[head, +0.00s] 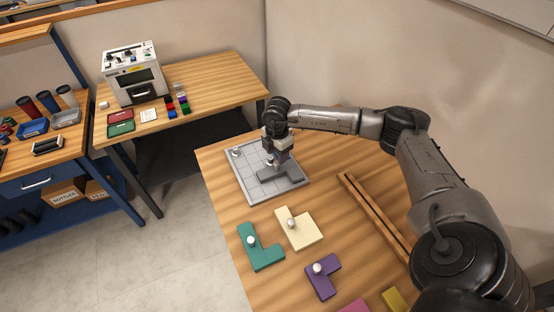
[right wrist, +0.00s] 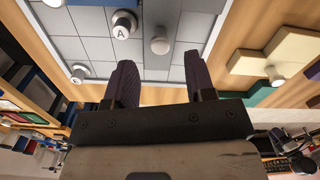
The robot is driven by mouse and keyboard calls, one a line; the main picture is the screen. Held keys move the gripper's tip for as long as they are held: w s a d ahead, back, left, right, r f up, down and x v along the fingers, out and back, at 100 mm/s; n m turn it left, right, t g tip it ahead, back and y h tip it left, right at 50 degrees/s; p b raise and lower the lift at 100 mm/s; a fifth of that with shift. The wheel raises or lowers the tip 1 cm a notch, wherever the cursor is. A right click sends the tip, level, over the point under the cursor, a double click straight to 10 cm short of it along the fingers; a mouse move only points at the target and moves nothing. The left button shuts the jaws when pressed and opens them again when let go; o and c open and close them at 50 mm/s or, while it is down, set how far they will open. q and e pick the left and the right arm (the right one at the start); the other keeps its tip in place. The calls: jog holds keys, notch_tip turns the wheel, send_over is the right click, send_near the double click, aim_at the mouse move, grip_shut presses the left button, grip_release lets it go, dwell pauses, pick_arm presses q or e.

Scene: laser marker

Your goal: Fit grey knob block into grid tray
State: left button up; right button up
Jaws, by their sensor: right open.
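The grid tray (head: 291,191) is a light grey, squared board on the near table. The grey knob block (head: 284,176) lies over its cells toward the near right side, darker than the tray. Its round knob (right wrist: 159,45) shows in the right wrist view, beyond my fingertips. My right gripper (head: 280,159) is above the tray, by the block; in the right wrist view its two dark fingers (right wrist: 160,72) are apart with nothing between them. The gripper partly hides the block in the head view, and I cannot tell whether the block sits fully flush. My left gripper is not in view.
A teal block (head: 260,255), a cream block (head: 304,235) and a purple block (head: 322,284) lie in front of the tray. A wooden rail (head: 373,217) lies to the right. A round piece marked A (right wrist: 123,25) stands on the tray.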

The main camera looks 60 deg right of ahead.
notch_tip(320, 180, up, 7)
jog(key=shift+r, duration=0.15)
dwell(0.9)
